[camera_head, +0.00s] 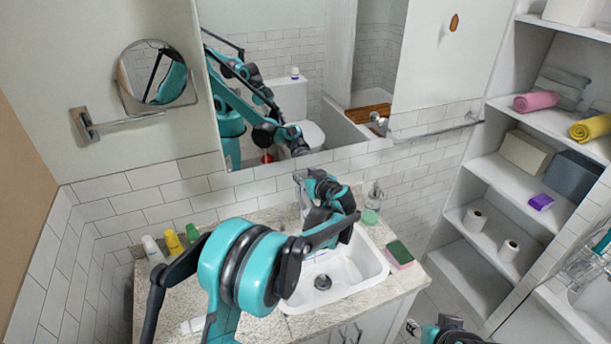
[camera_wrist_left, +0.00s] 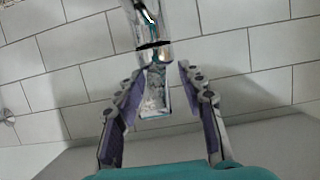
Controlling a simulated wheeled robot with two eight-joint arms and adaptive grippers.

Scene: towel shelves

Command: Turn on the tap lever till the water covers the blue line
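The chrome tap (camera_head: 300,185) stands at the back of the white sink basin (camera_head: 374,272), partly hidden by my left gripper (camera_head: 318,188). In the left wrist view the tap (camera_wrist_left: 148,22) comes in from the top, with a dark band across it. A flat shiny part, which looks like its lever (camera_wrist_left: 155,92), reaches between the two spread fingers of my left gripper (camera_wrist_left: 161,72). The fingers are open, with a gap on each side of it. The basin looks empty around its drain (camera_head: 323,282). My right arm shows only at the bottom edge.
A soap dispenser (camera_head: 373,198) stands behind the basin, and a green and pink sponge (camera_head: 399,254) lies at its right. Several bottles, including a yellow one (camera_head: 173,242), stand at the counter's left. A mirror (camera_head: 300,100) is behind. Shelves (camera_head: 500,183) are at right.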

